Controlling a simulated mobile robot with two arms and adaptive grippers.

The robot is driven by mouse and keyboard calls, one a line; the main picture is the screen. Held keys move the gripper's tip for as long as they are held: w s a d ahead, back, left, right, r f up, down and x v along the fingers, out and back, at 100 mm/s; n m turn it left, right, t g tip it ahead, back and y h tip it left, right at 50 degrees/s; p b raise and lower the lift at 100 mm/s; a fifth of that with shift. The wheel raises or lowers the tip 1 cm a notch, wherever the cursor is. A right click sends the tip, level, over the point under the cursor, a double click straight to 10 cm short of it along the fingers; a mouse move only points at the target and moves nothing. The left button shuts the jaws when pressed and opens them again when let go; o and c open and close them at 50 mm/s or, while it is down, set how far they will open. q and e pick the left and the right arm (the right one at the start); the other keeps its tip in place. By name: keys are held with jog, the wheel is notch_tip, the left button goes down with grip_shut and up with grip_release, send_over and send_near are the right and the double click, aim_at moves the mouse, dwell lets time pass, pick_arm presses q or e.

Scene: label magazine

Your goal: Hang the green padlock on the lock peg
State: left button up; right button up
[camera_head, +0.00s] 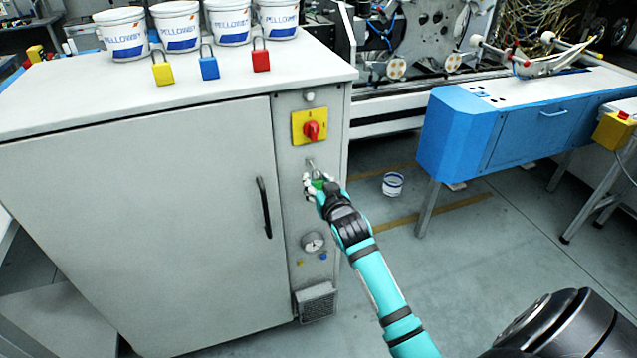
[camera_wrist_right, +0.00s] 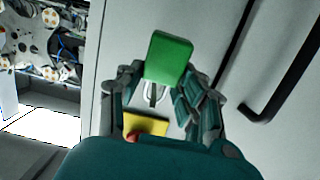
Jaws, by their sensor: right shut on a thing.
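My right gripper (camera_head: 316,186) is at the narrow front panel of the grey cabinet, just below the red rotary switch. It is shut on the green padlock (camera_wrist_right: 168,58), holding it between its fingers (camera_wrist_right: 160,85). Only a little of the green body (camera_head: 319,184) shows in the head view. The padlock's metal shackle (camera_wrist_right: 152,94) points toward the yellow switch plate. A small metal part (camera_head: 311,164) shows just above the gripper; I cannot tell whether it is the lock peg or the shackle, or whether the shackle is around the peg. My left gripper is not in view.
The red switch on its yellow plate (camera_head: 310,127) is just above the gripper. The black door handle (camera_head: 264,207) is to its left, a gauge (camera_head: 312,242) below. Yellow (camera_head: 162,69), blue (camera_head: 209,64) and red (camera_head: 261,56) padlocks stand on the cabinet top (camera_head: 110,95) before several white buckets.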

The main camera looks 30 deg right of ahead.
jog(key=o, duration=1.3)
jog(key=v, duration=1.2)
jog(key=s+a+f+n+g+y, duration=0.1)
jog(key=s+a+f+g, duration=0.15)
jog(key=f, duration=0.85)
jog(key=s+a+f+n+g+y, duration=0.1)
jog(key=s+a+f+g, duration=0.15)
jog(key=f, duration=0.95)
jog(key=s+a+f+n+g+y, duration=0.1)
jog(key=s+a+f, duration=0.2)
jog(key=f, duration=0.8)
jog(key=s+a+f+n+g+y, duration=0.1)
jog(key=s+a+f+g, duration=0.25)
jog(key=s+f, duration=1)
jog(key=s+f+g, duration=0.2)
jog(key=s+f, duration=0.2)
jog(key=s, duration=0.6)
jog(key=s+f+n+g, duration=0.1)
jog(key=s+f, duration=0.3)
jog(key=s, duration=0.7)
jog(key=shift+f+g+p, duration=0.4)
jog(key=shift+g, duration=0.35)
